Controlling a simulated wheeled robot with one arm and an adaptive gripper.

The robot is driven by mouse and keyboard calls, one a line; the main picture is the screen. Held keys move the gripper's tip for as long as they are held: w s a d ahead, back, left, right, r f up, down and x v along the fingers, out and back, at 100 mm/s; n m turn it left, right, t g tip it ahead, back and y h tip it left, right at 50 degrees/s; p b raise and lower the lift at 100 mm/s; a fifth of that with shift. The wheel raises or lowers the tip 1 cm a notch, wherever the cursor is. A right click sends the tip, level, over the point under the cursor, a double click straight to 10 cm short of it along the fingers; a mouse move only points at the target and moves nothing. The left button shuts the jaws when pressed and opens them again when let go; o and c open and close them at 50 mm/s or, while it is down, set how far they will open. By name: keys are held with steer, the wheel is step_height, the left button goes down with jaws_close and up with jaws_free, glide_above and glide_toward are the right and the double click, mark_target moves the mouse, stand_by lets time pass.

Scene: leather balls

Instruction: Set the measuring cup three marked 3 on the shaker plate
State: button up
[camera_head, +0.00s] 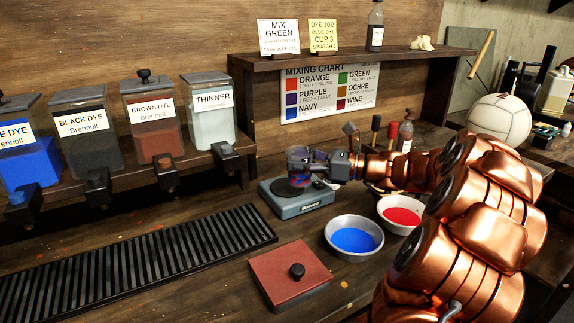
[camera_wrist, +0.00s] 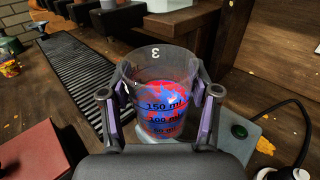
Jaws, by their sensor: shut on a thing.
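The measuring cup three (camera_wrist: 160,90) is clear, with a 3 near its rim and black ml marks, and holds red and blue liquid with swirls. My gripper (camera_wrist: 160,95) is shut on it, one finger on each side. In the head view the cup (camera_head: 298,165) is partly hidden by my gripper (camera_head: 305,165) and stands upright at the dark round plate of the shaker. The grey shaker (camera_head: 302,205) sits on the bench; its green button (camera_wrist: 239,131) shows in the wrist view. I cannot tell whether the cup's base touches the plate.
Bowls of blue dye (camera_head: 354,238) and red dye (camera_head: 401,214) stand right of the shaker. A red lidded box (camera_head: 289,275) is in front. A black drain grate (camera_head: 140,262) lies left, under dye dispensers (camera_head: 153,115). A shelf (camera_head: 350,60) runs behind.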

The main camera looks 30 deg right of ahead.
steer(key=w, duration=0.4)
steer(key=w+f, duration=0.1)
steer(key=w, duration=0.1)
steer(key=shift+d, duration=0.15)
steer(key=shift+f, duration=1.55)
steer(key=o, duration=1.2)
steer(key=shift+f, duration=0.15)
steer(key=shift+o, duration=0.2)
steer(key=shift+d, duration=0.1)
steer(key=v, duration=1.2)
